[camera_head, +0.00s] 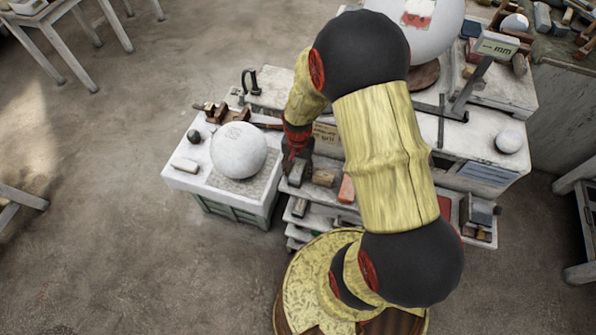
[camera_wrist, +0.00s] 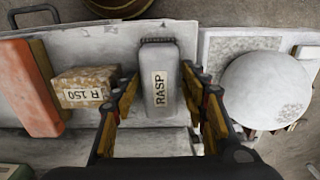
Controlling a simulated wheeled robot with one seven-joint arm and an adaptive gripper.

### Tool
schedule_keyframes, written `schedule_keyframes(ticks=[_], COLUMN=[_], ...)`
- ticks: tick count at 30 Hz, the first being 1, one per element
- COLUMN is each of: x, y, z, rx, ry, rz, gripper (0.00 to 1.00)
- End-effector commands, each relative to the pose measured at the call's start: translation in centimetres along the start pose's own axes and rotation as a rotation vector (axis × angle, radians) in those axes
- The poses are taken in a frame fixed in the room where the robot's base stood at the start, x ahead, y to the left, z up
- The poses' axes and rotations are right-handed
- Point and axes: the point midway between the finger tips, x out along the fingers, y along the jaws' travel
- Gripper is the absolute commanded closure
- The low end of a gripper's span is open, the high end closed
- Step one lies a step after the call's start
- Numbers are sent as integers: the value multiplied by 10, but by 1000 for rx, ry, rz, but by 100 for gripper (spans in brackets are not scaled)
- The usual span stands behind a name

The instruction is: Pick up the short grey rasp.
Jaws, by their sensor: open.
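The short grey rasp (camera_wrist: 160,82) is a rounded grey block with a white label reading RASP. In the wrist view it lies on a pale shelf, upright in the picture, between the two fingers of my gripper (camera_wrist: 161,95). The fingers are open, one on each side of the rasp, with a visible gap on the left; on the right the gap is narrow. I cannot tell whether the fingers are down at its height. In the head view my gripper (camera_head: 297,155) points down over the shelf, and the rasp there is partly hidden by it.
A tan block labelled R 150 (camera_wrist: 83,88) and a long orange-red block (camera_wrist: 30,88) lie left of the rasp. A large white sphere (camera_wrist: 266,90) stands close on the right; it also shows on the white bench in the head view (camera_head: 238,150). A black handle (camera_wrist: 35,12) is behind.

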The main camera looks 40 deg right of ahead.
Motion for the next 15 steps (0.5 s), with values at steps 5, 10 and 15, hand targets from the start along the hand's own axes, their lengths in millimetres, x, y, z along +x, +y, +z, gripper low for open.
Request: schedule_keyframes(ticks=[5, 10, 15], x=[2, 2, 2], y=[-1, 0, 0], z=[-1, -1, 0], rx=[0, -1, -1], ry=[2, 2, 2], rz=[-2, -1, -1], gripper=[56, 62, 72])
